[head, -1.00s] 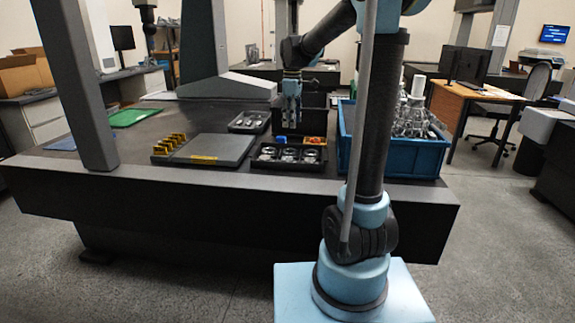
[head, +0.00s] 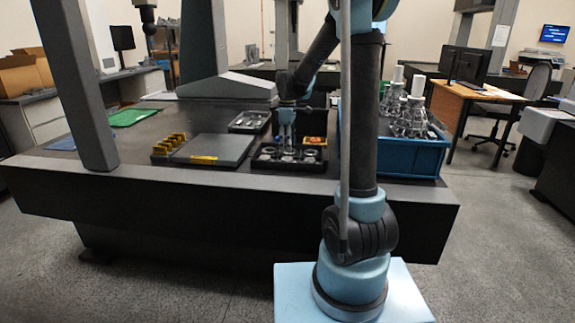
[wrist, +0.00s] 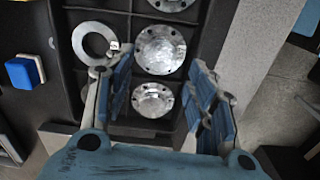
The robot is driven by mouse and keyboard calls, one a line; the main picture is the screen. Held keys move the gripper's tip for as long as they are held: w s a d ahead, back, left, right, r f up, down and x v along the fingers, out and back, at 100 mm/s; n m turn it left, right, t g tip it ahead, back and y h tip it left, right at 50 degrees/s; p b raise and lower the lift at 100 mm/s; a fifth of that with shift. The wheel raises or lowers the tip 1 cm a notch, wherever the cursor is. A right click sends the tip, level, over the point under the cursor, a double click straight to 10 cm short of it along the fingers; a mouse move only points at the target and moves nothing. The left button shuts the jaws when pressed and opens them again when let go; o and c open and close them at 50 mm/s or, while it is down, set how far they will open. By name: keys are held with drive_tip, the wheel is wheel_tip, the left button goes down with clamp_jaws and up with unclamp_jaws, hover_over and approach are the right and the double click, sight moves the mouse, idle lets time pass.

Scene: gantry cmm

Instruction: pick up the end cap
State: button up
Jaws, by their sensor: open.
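A black compartment tray (head: 262,165) holds several shiny metal parts. In the wrist view, round flanged metal caps with bolt holes lie in its compartments: one (wrist: 160,50) near the middle, one (wrist: 152,99) below it, and one (wrist: 170,4) cut by the top edge. I cannot tell which is meant by the end cap. A flat metal ring (wrist: 93,42) lies at left. My gripper (wrist: 160,88) is open, its fingers on either side of the lower cap in the picture, with nothing between them held. In the head view my gripper (head: 286,146) points down over the tray.
A blue block (wrist: 22,73) lies left of the tray. A blue crate (head: 405,160) of metal parts stands at right. A grey plate (head: 215,149) with yellow blocks (head: 170,143) and another parts tray (head: 249,121) lie left. The table's front edge is close to the tray.

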sight(288, 159)
drive_tip(key=shift+d+f, duration=0.15)
drive_tip(key=shift+f, duration=3.2)
drive_tip(key=shift+c, duration=0.3)
drive_tip(key=c, duration=0.9)
